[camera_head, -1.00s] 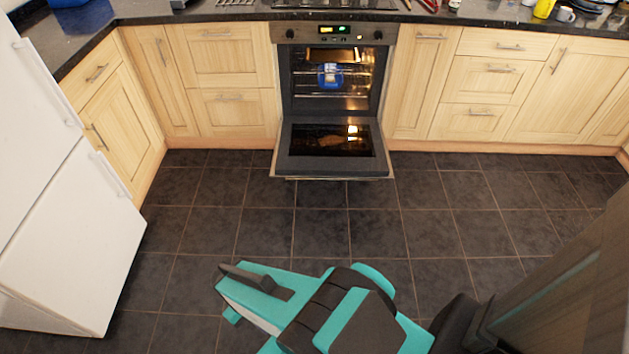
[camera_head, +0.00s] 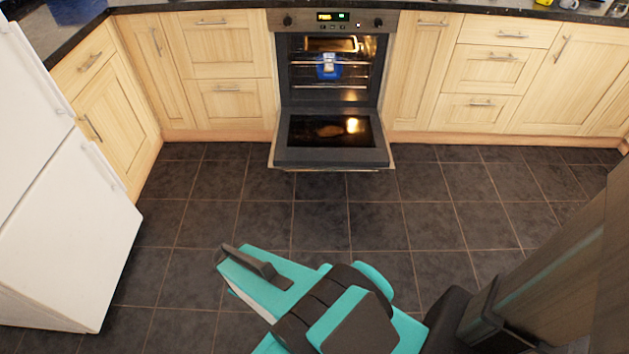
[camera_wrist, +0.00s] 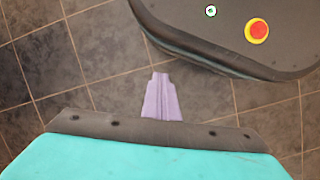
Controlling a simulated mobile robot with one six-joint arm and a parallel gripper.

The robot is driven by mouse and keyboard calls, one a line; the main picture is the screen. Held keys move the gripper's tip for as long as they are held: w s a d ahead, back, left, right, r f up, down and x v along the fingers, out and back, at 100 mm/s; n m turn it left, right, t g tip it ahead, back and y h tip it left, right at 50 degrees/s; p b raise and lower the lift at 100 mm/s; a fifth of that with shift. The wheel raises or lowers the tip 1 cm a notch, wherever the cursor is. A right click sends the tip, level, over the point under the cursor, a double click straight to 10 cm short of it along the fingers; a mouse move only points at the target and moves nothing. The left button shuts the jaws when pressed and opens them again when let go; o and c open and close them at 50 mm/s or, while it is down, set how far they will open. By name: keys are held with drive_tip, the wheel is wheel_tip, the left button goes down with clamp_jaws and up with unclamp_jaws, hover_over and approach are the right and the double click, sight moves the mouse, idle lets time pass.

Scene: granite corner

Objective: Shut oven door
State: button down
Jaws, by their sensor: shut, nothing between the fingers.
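The oven (camera_head: 278,70) is built into the cabinets at the back, with its cavity lit. Its door (camera_head: 298,158) is folded down fully open, lying about level above the floor. Inside the cavity a blue object (camera_head: 328,66) sits on a rack. In the wrist view my gripper (camera_wrist: 161,76) is shut and empty, its pale purple fingers together above the floor tiles. In the head view my teal arm is in the foreground, well short of the oven door, and touches nothing.
A white fridge (camera_head: 65,210) stands at the left. Wooden cabinets (camera_head: 228,100) flank the oven under a dark worktop (camera_head: 60,64). The dark tiled floor (camera_head: 322,222) between my arm and the oven door is clear.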

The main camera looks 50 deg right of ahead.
drive_tip(key=w+d+f+n+t+h+b, duration=0.25)
drive_tip(key=w+d+b, duration=0.25)
drive_tip(key=d, duration=0.4)
drive_tip(key=w+d+f+n+t+h+b, duration=0.15)
drive_tip(key=w+d+n+b, duration=0.3)
drive_tip(key=d, duration=0.45)
drive_tip(key=w+d+f+n+t+h+b, duration=0.15)
drive_tip(key=w+d+b, duration=0.3)
drive_tip(key=d, duration=0.45)
drive_tip(key=d+r+n+t+h+b, duration=0.2)
drive_tip(key=d+n+t+b, duration=0.3)
drive_tip(key=d+n+b, duration=0.9)
drive_tip(key=shift+s+d+r+h+b, duration=0.25)
drive_tip(key=shift+d+h+b, duration=0.45)
drive_tip(key=shift+d, duration=3)
drive_tip(key=shift+f+t, duration=0.1)
drive_tip(key=shift+t, duration=0.15)
drive_tip(key=shift+x, duration=5.2)
drive_tip(key=shift+r+p, duration=1.85)
drive_tip(key=shift+r, duration=0.3)
